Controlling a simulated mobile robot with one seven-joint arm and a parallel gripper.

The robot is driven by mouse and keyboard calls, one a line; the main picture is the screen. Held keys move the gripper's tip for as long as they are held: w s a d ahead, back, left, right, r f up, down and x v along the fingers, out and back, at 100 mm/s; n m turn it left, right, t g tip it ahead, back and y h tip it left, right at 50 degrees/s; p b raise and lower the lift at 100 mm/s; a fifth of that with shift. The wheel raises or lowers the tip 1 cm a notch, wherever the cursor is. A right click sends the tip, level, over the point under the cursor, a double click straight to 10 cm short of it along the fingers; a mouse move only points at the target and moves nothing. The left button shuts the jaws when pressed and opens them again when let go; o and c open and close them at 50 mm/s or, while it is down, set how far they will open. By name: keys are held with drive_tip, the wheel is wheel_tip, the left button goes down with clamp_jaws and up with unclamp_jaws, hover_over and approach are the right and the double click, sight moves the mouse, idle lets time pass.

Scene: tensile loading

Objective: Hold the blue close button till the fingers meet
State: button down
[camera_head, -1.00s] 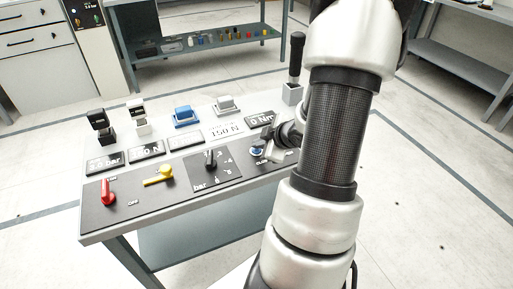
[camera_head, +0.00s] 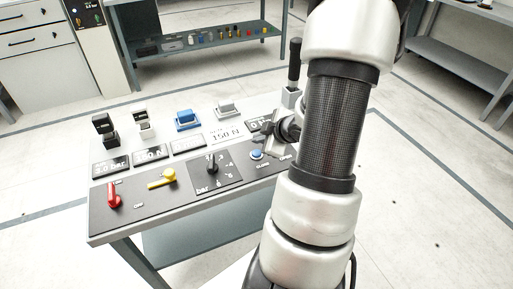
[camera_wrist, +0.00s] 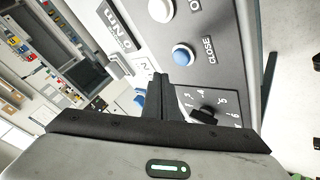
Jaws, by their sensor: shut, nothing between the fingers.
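The blue close button (camera_head: 257,155) is on the dark front strip of the sloped console, right of the black dial. In the wrist view the round blue button (camera_wrist: 183,54) stands in a pale ring beside the word CLOSE. My gripper (camera_wrist: 158,78) is shut and empty. Its dark fingertips show just left of and below the button in the wrist view, apart from it in the picture. In the head view my gripper (camera_head: 270,138) is above and right of the button, partly hidden by my arm. How far the button is pressed cannot be told.
A white button (camera_wrist: 160,10) is beside the blue one. The console also has a red lever (camera_head: 113,196), a yellow lever (camera_head: 162,179), a black dial (camera_head: 212,166), a blue rocker (camera_head: 186,120) and an upright black handle (camera_head: 294,62). Open floor lies right.

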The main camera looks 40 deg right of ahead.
wheel_tip(320, 180, up, 3)
drive_tip(key=shift+f+p, duration=0.15)
drive_tip(key=shift+p, duration=0.8)
drive_tip(key=shift+f, duration=0.1)
